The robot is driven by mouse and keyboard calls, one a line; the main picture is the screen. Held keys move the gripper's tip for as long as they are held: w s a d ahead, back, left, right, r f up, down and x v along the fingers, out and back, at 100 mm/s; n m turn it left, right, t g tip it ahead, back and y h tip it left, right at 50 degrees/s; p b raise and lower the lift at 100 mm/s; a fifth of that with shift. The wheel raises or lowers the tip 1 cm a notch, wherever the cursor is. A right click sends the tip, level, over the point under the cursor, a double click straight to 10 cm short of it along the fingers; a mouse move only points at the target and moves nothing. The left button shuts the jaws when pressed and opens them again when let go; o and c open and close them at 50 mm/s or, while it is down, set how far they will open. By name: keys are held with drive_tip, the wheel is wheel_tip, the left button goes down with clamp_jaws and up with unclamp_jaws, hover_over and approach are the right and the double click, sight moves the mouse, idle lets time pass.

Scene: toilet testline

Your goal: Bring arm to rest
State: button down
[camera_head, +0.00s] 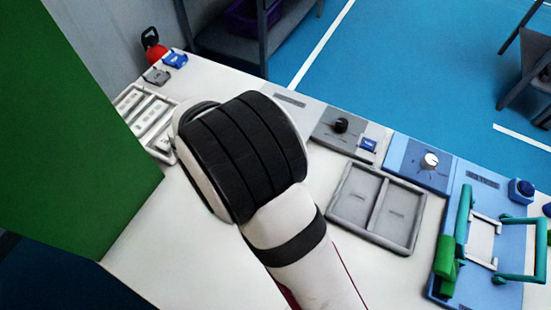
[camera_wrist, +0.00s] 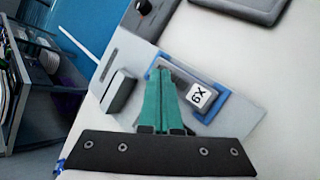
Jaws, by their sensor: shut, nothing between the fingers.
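My gripper (camera_wrist: 163,74) shows in the wrist view with its teal fingers shut and nothing between them. The fingers point over a grey panel with a blue frame (camera_wrist: 222,110). A small grey block labelled "X9" or "6X" (camera_wrist: 200,96) sits in that frame, just right of the fingers. I cannot tell whether the fingertips touch the frame. In the head view, my white and black arm links fill the middle, over the bench, and my gripper is hidden behind them.
A green panel (camera_head: 60,130) blocks the left of the head view. On the white bench (camera_head: 200,265) stand a grey two-part tray (camera_head: 374,208), a black-knob panel (camera_head: 325,138), and a blue station with teal handles (camera_head: 465,215). A slotted tray (camera_head: 133,101) lies left of my arm.

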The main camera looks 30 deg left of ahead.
idle(0.3)
drive_tip(key=s+d+r+m+g+h, duration=0.15)
drive_tip(key=d+r+m+g, duration=0.35)
drive_tip(key=d, duration=0.6)
drive_tip(key=s+d+r+m+g, duration=0.1)
drive_tip(key=s+d+r+m, duration=0.15)
drive_tip(key=d+m, duration=0.65)
drive_tip(key=s+d+r+m+g+y, duration=0.1)
drive_tip(key=s+d+m+y, duration=0.2)
drive_tip(key=s+m, duration=0.4)
drive_tip(key=s+d+r+m+g+y, duration=0.1)
drive_tip(key=s+d+r+m+y, duration=0.1)
drive_tip(key=s+m, duration=0.4)
drive_tip(key=shift+s+d+m+g+y, duration=0.3)
drive_tip(key=shift+s+d+m+y, duration=0.1)
drive_tip(key=shift+s+d+y, duration=0.55)
